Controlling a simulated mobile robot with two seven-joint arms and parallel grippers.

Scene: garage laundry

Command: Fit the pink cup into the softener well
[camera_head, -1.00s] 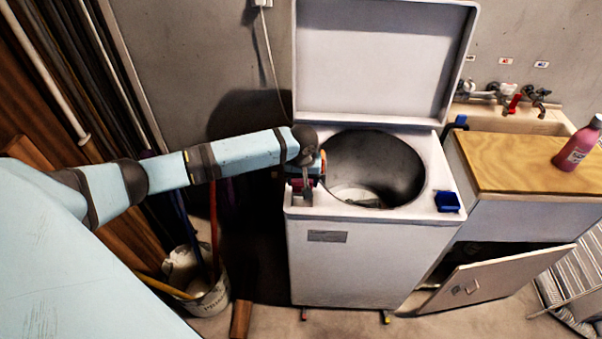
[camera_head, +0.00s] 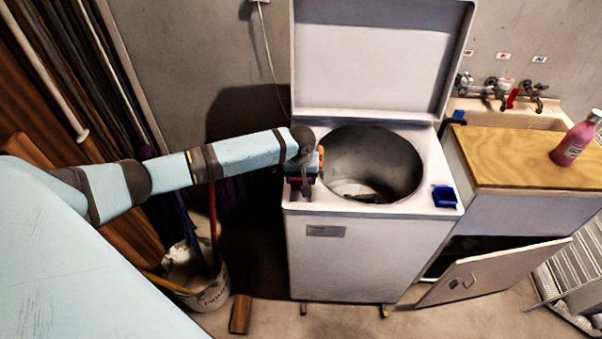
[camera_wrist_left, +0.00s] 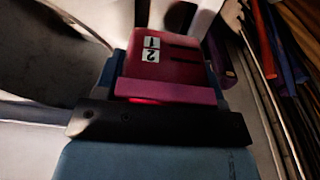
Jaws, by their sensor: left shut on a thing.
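My left gripper (camera_head: 306,178) is at the front left corner of the open top-loading washer (camera_head: 325,255), beside the drum opening. It is shut on the pink cup, which is mostly hidden in the head view. In the left wrist view the pink cup (camera_wrist_left: 180,60) shows a white label with dark digits and dark stripes. A small recess (camera_head: 293,194) in the washer's top lies just at the gripper, largely covered by it. I cannot tell whether the cup is inside it or above it. My right gripper is not in view.
The washer's raised lid (camera_head: 380,60) stands behind the drum (camera_head: 372,165). A blue cup (camera_head: 445,196) sits at the front right corner. A pink bottle (camera_head: 577,140) stands on the wooden counter (camera_head: 515,160). A cabinet door (camera_head: 495,272) hangs open at right; a bucket (camera_head: 207,290) stands at lower left.

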